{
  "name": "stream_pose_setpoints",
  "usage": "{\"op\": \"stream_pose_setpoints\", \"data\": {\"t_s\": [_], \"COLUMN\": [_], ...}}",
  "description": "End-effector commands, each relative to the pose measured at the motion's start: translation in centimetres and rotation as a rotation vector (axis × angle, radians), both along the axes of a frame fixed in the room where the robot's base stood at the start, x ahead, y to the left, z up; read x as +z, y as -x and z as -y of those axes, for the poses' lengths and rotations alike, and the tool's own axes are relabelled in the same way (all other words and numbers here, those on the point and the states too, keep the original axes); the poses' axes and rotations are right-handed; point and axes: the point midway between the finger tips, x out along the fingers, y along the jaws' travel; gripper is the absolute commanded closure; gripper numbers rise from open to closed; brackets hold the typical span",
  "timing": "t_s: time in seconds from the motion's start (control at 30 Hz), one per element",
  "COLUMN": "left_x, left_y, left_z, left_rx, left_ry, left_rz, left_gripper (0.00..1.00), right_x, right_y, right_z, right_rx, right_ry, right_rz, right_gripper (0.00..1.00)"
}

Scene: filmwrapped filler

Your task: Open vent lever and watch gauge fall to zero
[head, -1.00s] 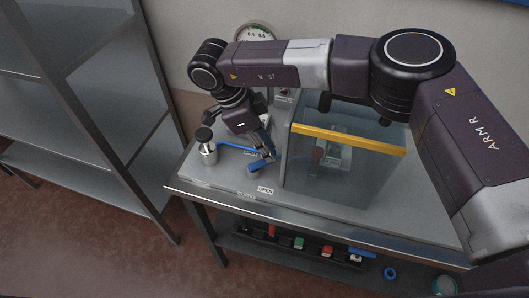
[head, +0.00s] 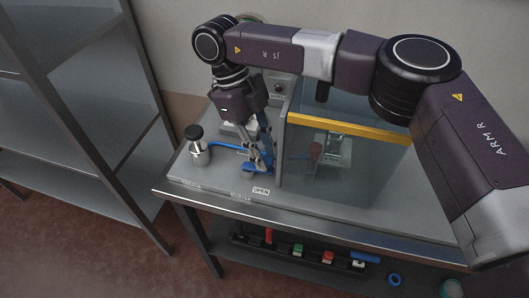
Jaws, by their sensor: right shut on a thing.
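The blue vent lever (head: 249,169) sits on the grey bench unit, just behind a white OPEN label (head: 261,190). My right gripper (head: 258,167) reaches down from above and is shut on the lever; the fingers cover part of it, so its exact angle is hard to tell. The gauge (head: 250,18) on the wall behind is almost wholly hidden by my right arm; only a bit of its rim shows, and its needle cannot be read. My left gripper is not in view.
A metal bottle with a black cap (head: 197,145) stands left of the lever, by a blue hose (head: 226,147). A clear guard with a yellow top edge (head: 347,128) stands close on the right. Metal shelving (head: 70,120) is at left. Small coloured items lie on the lower shelf.

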Motion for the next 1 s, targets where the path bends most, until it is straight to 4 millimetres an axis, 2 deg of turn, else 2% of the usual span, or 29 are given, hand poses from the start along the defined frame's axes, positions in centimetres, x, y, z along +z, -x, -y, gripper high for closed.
{"op": "stream_pose_setpoints", "data": {"t_s": [0.57,0.6,0.7,0.73,1.0], "left_x": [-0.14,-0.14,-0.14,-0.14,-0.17], "left_y": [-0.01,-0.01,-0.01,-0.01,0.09], "left_z": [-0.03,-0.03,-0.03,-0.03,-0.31], "left_rx": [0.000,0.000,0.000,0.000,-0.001], "left_ry": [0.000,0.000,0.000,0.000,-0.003], "left_rz": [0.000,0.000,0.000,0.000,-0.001], "left_gripper": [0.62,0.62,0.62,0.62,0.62], "right_x": [0.08,0.08,0.07,0.06,0.02], "right_y": [0.07,0.07,0.07,0.08,0.10], "right_z": [-0.14,-0.14,-0.11,-0.11,-0.07], "right_rx": [-0.033,-0.033,-0.033,-0.032,-0.031], "right_ry": [-0.004,-0.004,-0.003,-0.003,-0.002], "right_rz": [0.003,0.003,0.002,0.003,0.001], "right_gripper": [1.00,0.76,0.65,0.62,0.62]}}
